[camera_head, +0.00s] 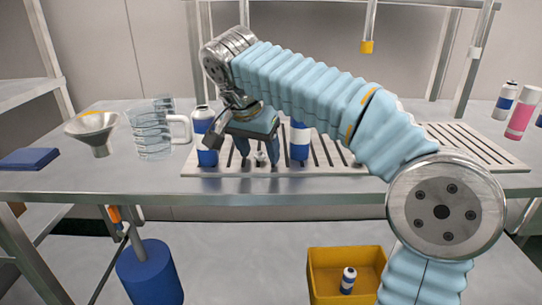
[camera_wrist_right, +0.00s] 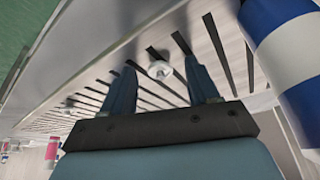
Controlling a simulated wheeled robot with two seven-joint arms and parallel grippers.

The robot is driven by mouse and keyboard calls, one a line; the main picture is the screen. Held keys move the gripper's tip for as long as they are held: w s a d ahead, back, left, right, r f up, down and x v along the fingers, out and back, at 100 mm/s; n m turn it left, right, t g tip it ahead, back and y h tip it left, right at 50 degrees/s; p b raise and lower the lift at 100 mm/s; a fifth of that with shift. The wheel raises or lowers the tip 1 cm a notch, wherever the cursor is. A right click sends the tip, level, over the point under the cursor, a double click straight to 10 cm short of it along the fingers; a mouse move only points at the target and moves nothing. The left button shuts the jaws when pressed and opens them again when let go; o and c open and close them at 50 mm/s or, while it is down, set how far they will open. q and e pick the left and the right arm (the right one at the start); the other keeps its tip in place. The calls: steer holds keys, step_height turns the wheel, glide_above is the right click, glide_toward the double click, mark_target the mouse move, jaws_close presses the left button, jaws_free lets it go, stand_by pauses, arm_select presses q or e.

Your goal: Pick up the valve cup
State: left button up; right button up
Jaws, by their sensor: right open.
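The valve cup (camera_head: 261,158) is a small, pale metal piece on the slatted rack (camera_head: 330,164) on the bench. It also shows in the right wrist view (camera_wrist_right: 160,69) as a small round disc with a raised centre. My right gripper (camera_head: 258,160) points down over the rack with its fingers apart. The valve cup shows between the two fingertips, one on each side (camera_wrist_right: 159,65); I cannot tell whether they touch it. My left gripper is not in view.
Blue-and-white cans stand left (camera_head: 207,158) and right (camera_head: 299,142) of my right gripper, close by. A glass pitcher (camera_head: 150,140) and metal funnel (camera_head: 92,126) stand further left. A pink can (camera_head: 521,115) stands far right. A yellow bin (camera_head: 325,262) sits below the bench.

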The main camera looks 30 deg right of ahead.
jaws_close()
steer(key=shift+r, duration=0.1)
stand_by(0.3)
